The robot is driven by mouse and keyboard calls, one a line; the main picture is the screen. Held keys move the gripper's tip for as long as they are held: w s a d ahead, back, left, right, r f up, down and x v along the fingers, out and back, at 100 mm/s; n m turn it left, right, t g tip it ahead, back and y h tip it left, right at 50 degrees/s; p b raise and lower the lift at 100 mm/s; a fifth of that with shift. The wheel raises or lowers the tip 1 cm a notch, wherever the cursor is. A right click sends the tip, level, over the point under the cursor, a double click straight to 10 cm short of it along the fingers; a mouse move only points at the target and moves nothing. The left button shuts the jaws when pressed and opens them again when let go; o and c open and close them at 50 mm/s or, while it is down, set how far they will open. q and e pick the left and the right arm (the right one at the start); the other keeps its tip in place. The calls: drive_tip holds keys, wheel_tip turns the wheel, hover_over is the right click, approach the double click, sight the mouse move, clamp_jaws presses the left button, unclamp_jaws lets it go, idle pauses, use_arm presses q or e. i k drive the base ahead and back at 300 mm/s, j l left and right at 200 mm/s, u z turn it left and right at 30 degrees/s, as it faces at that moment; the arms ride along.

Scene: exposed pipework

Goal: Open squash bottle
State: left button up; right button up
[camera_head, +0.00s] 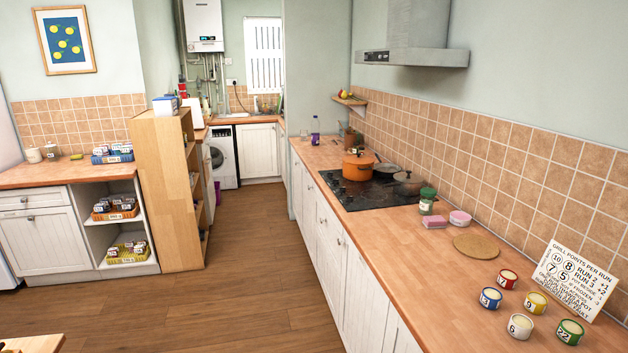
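A small purple bottle (315,130) with a pale label stands upright at the far end of the long right-hand counter. It is the only thing in view that looks like a squash bottle, but it is too small to read or to tell whether its cap is on. A green-lidded jar (427,201) stands nearer on the same counter. Neither of my grippers is in view.
The right counter (400,235) holds an orange pot (358,166) on a black hob, a round cork mat (476,246), several numbered tins and a sign (574,279). A wooden shelf unit (160,195) stands left. The wooden floor (245,260) between is clear.

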sight(315, 135)
drive_tip(key=i+j+u, duration=0.1)
drive_tip(key=i+u, duration=0.4)
drive_tip(key=i, duration=4.4)
drive_tip(key=i+j+z, duration=0.1)
drive_tip(key=i+z, duration=0.3)
drive_tip(key=i+j+z, duration=0.2)
drive_tip(key=i+z, duration=0.15)
drive_tip(key=i, duration=0.15)
drive_tip(key=i+j+z, duration=0.75)
drive_tip(key=i+j, duration=0.05)
